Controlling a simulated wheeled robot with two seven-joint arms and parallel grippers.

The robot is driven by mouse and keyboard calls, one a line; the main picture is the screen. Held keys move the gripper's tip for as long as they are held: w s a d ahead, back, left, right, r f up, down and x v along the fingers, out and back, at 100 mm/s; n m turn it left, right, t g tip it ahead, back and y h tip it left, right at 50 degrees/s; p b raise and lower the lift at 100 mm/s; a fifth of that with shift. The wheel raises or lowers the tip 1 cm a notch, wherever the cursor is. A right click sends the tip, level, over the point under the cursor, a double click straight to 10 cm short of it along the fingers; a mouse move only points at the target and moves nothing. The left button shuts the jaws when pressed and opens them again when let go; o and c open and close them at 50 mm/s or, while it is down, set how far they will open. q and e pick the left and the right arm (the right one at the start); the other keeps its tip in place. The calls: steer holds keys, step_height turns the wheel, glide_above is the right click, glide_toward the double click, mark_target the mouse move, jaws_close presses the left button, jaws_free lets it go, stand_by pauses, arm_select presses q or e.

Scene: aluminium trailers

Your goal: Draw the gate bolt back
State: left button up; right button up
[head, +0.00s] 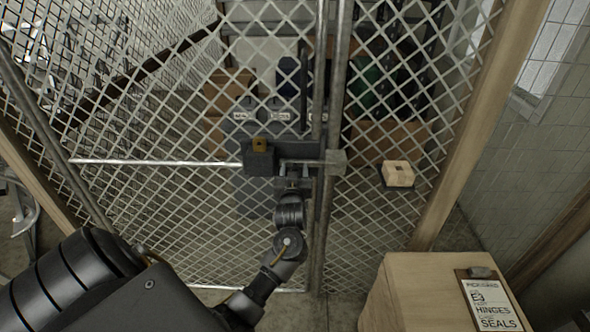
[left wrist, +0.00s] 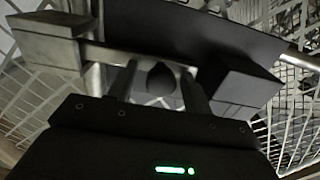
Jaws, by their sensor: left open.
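The mesh gate (head: 170,200) stands in front of me beside two upright metal posts. Its bolt (head: 312,160) is a bar running level from a dark block (head: 259,163) on the gate to a grey keeper (head: 335,163) on the right post. The bolt also shows in the left wrist view (left wrist: 127,56), spanning the gap between two blocks. My left gripper (head: 292,182) is just below the bolt, open. In the left wrist view its fingers (left wrist: 158,86) stand either side of a dark rounded knob (left wrist: 161,76), with gaps visible. My right gripper is out of view.
A brass-coloured piece (head: 259,144) sits on the dark block. A cardboard box (head: 420,290) with a clipboard (head: 490,302) stands at the lower right. A small wooden block (head: 398,173) is by the right mesh. Boxes and bins lie behind the mesh.

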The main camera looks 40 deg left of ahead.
arm_select(q)
steer(key=shift+c, duration=0.3)
jaws_close()
steer(key=s+a, duration=0.2)
steer(key=shift+a+p, duration=0.3)
steer(key=shift+p, duration=0.05)
steer(key=shift+o, duration=0.3)
jaws_free()
steer(key=shift+w+d, duration=0.15)
